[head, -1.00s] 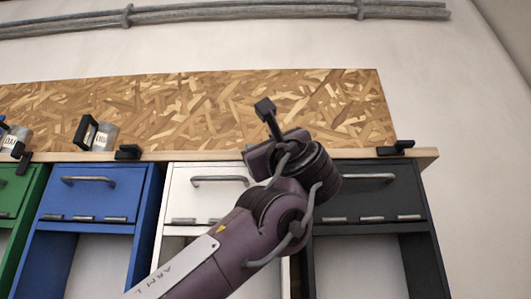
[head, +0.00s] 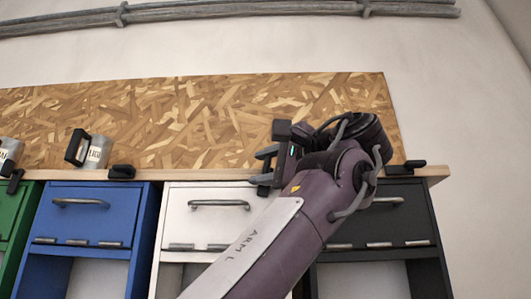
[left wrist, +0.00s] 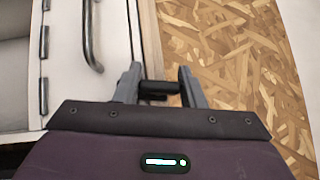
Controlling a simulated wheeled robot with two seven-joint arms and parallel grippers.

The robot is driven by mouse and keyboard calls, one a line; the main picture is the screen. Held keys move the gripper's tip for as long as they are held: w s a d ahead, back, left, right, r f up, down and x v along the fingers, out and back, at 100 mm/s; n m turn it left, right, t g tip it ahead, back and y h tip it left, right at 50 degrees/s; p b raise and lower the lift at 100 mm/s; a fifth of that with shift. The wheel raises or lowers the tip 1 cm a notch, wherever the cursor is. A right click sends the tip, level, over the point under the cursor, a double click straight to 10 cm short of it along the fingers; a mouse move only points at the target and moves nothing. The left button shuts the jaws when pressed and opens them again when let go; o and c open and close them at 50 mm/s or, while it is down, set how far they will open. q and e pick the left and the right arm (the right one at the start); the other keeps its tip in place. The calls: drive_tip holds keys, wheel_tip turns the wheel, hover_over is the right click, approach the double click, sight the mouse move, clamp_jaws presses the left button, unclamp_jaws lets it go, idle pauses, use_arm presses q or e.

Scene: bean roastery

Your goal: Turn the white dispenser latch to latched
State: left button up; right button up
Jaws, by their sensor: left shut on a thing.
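The white dispenser (head: 178,214) stands under the shelf edge in the head view, its front closed, with a grey handle. It also shows on its side in the left wrist view (left wrist: 65,75). Its black latch (left wrist: 158,90) sits between the fingers in the left wrist view, at the edge between the white front and the board. My left gripper (head: 264,167) is shut on this latch, at the dispenser's upper right corner in the head view. The gripper hides most of the latch there, so I cannot tell how far it is turned. My right gripper is not in view.
A blue dispenser (head: 95,217) and a green one (head: 10,215) stand to the left, a dark one (head: 385,222) to the right. Other black latches sit on the wooden shelf edge (head: 205,174). A labelled canister (head: 97,152) stands on the shelf. The shelf above the white dispenser is clear.

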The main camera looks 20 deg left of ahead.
use_arm(q)
drive_tip(key=shift+n+g+h+p, duration=0.4)
drive_tip(key=shift+n+h+p, duration=0.3)
drive_tip(key=shift+p, duration=0.1)
drive_tip(key=shift+f, duration=0.15)
drive_tip(key=o, duration=1)
drive_tip(key=shift+s, duration=0.1)
drive_tip(key=p+v, duration=0.1)
drive_tip(key=v, duration=0.6)
drive_tip(key=shift+s+d, duration=0.15)
drive_tip(key=shift+d, duration=0.2)
drive_tip(key=shift+a, duration=0.1)
